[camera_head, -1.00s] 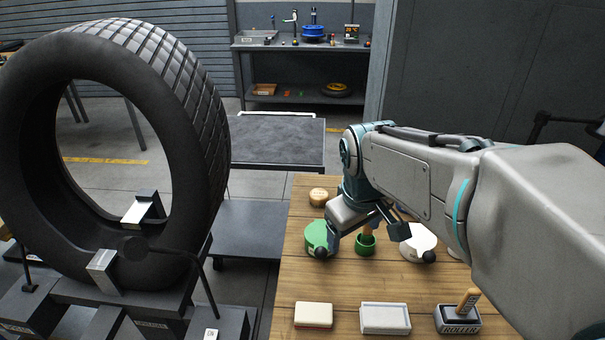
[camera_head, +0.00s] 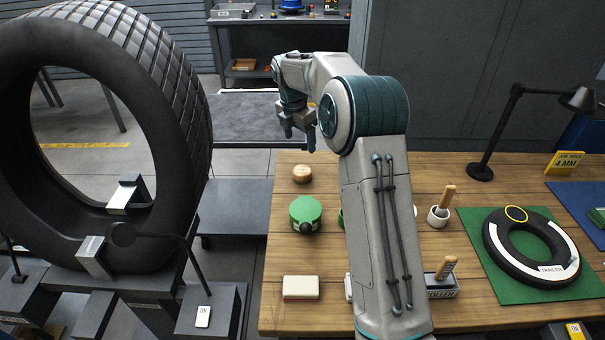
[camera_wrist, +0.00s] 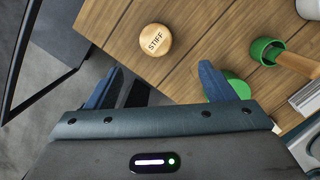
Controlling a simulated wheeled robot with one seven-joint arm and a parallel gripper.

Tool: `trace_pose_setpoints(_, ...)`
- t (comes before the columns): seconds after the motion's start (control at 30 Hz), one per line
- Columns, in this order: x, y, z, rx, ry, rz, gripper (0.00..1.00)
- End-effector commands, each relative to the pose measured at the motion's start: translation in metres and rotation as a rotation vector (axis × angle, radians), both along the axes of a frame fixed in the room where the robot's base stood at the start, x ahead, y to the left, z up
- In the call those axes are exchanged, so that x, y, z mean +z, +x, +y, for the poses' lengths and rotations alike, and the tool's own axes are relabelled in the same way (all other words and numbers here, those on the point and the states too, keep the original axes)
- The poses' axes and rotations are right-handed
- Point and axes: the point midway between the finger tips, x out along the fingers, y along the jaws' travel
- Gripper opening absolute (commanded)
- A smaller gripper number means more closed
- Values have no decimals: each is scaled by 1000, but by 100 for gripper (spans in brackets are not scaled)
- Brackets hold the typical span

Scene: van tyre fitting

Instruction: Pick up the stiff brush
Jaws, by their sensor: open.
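The stiff brush is a small round wooden piece (camera_head: 302,174) near the back left of the wooden table. In the wrist view its round top (camera_wrist: 155,40) carries the word STIFF, and it lies ahead of the space between my fingers. My gripper (camera_head: 298,124) is above the table's back left edge, beyond the brush and apart from it. In the wrist view my gripper (camera_wrist: 160,85) has its two blue fingers spread with nothing between them. The brush's underside is hidden.
A green round container (camera_head: 305,214) stands just in front of the brush. A green cup with a wooden handle (camera_wrist: 266,52) is to its right in the wrist view. A white block (camera_head: 300,288) lies nearer the front. A large tyre (camera_head: 180,90) stands left of the table.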

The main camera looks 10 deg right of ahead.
Motion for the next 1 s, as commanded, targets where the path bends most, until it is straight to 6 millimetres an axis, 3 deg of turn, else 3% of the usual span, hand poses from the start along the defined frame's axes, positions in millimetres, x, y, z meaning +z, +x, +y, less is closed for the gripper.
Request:
trace_pose_setpoints(0.4,-68,8,-8,22,-2,7,76)
trace_pose_setpoints(0.7,-93,11,-10,21,-3,6,76)
trace_pose_setpoints(1.0,-134,16,-11,20,-3,6,76)
